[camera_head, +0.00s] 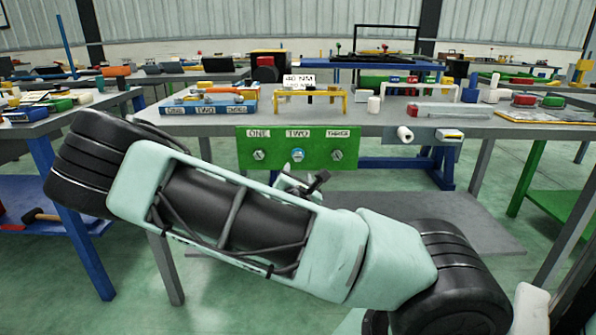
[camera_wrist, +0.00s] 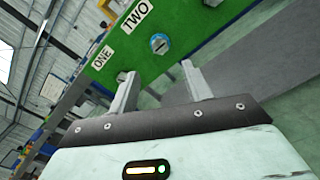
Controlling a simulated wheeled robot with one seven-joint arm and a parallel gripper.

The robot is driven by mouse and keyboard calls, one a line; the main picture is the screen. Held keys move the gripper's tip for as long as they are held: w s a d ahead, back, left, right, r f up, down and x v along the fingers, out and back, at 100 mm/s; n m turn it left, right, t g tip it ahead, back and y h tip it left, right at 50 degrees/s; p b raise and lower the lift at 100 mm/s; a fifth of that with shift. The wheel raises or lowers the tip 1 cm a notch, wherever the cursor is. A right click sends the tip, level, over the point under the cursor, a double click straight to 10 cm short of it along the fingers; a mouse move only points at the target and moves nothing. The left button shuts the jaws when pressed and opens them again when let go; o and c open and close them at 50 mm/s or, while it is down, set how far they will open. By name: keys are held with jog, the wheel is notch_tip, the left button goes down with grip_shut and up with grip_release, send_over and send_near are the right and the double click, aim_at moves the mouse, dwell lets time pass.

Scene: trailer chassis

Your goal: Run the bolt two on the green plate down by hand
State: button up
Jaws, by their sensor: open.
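The green plate (camera_head: 277,160) hangs on the front edge of the bench, with labels ONE, TWO and THREE over three bolts. Bolt two (camera_head: 297,155) is the middle one, with a blue and white face; the others look grey. In the wrist view the green plate (camera_wrist: 185,25) is tilted, and bolt two (camera_wrist: 159,43) shows beyond the fingertips, roughly between them. My gripper (camera_head: 301,182) is just below and in front of the plate. In the wrist view my gripper (camera_wrist: 158,70) is open and empty, its fingers apart and not touching bolt two.
Bolt one (camera_wrist: 122,76) is close by the left finger in the wrist view. Bolt three (camera_head: 337,155) is on the right of the plate. A 40 NM sign (camera_head: 299,80) and a yellow stand (camera_head: 311,101) are on the bench above. A grey shelf (camera_head: 440,215) lies below.

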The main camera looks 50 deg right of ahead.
aim_at(298, 157)
jog(key=b+x, duration=0.1)
jog(key=x, duration=1)
jog(key=shift+b, duration=0.35)
jog(key=c, duration=1)
